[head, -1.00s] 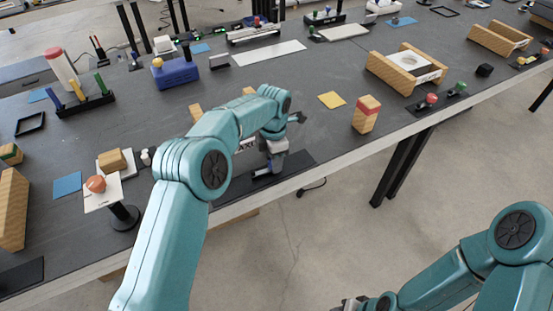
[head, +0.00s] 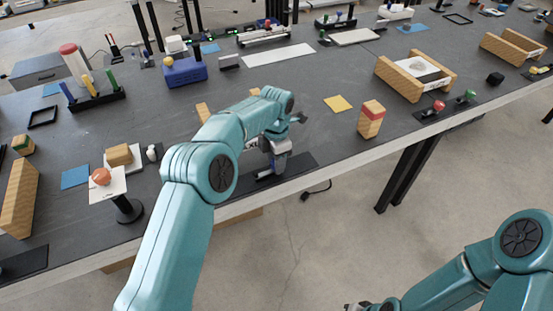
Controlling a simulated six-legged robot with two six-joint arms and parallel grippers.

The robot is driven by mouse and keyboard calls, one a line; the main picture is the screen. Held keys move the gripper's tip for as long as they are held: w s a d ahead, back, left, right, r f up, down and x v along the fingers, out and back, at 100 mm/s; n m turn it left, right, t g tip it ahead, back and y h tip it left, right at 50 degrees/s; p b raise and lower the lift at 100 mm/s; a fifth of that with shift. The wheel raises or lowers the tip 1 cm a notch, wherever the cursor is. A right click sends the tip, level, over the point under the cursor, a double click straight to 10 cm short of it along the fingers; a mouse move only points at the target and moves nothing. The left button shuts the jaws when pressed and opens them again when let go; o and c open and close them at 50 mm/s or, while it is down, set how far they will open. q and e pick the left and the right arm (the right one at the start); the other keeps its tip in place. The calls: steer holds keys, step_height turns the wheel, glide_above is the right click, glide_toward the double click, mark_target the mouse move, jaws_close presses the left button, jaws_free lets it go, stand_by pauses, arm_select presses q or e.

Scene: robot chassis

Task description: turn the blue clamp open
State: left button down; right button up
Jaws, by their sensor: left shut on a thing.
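My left gripper (head: 277,161) points down over a dark base plate (head: 298,164) near the table's front edge. It is shut on the blue clamp (head: 265,172), of which only a small bluish part shows low beside the fingers. My teal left arm and the gripper hide most of the clamp, so its angle cannot be read. My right gripper (head: 356,306) shows only as a sliver at the bottom edge, off the table over the floor, and its fingers cannot be made out.
A black stand with a white card and orange ball (head: 101,176) is at left. Red and green knobs (head: 439,106) are further right.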

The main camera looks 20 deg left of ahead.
arm_select(q)
steer(key=c, duration=0.6)
jaws_free()
steer(key=shift+r, duration=0.15)
step_height(320, 180, up, 16)
steer(key=p, duration=0.4)
steer(key=shift+s, duration=0.1)
